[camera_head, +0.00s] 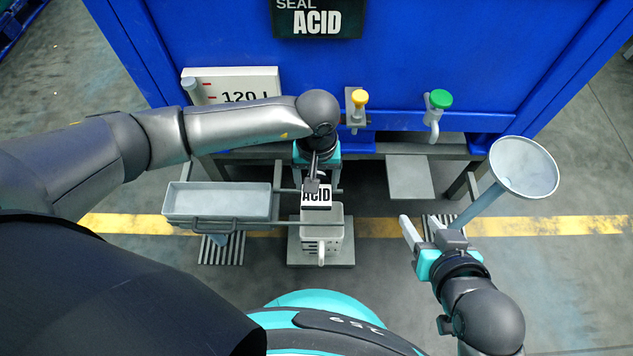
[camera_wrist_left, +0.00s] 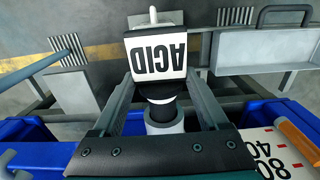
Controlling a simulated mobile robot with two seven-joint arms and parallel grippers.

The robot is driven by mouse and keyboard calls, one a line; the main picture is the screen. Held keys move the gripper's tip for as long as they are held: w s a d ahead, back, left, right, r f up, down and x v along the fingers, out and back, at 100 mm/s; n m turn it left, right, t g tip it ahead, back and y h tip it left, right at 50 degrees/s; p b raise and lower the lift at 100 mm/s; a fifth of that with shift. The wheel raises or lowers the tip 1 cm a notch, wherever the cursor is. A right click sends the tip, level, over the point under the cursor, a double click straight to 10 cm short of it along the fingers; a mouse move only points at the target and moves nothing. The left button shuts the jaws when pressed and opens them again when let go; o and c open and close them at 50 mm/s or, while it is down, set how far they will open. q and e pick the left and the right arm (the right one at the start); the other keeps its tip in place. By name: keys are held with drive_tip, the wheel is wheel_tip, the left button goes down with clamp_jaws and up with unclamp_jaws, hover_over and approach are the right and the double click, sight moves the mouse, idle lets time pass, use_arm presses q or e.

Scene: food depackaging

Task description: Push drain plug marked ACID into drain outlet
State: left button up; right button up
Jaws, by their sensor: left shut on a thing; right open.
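The drain plug (camera_head: 317,197) carries a white and black block lettered ACID; in the left wrist view the ACID block (camera_wrist_left: 157,58) shows above the plug's dark round body. My left gripper (camera_head: 314,180) is shut on the plug, with one finger on each side in the left wrist view (camera_wrist_left: 162,76). A pale round pipe end, seemingly the drain outlet (camera_wrist_left: 164,119), lies in line with the dark body, between the fingers. I cannot tell how deep the plug sits in it. My right gripper (camera_head: 424,232) is open and apart from the plug, at lower right.
A blue tank (camera_head: 430,50) with a yellow valve (camera_head: 359,98) and a green valve (camera_head: 440,99) stands behind. A pale jug (camera_head: 322,240) stands below the plug. A grey tray (camera_head: 220,206) lies left. A funnel (camera_head: 527,168) rises near my right gripper.

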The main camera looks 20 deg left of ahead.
use_arm(q)
drive_tip(key=shift+w+a+b, duration=0.25)
drive_tip(key=shift+w+b, duration=0.35)
drive_tip(key=shift+w, duration=0.3)
drive_tip(key=shift+w+a+b, duration=0.25)
drive_tip(key=shift+w+b, duration=0.3)
drive_tip(key=shift+w, duration=0.3)
drive_tip(key=o, duration=1.4)
drive_tip(key=shift+c, duration=0.2)
wheel_tip(320, 180, up, 15)
drive_tip(key=p, duration=0.7)
drive_tip(key=shift+r, duration=0.15)
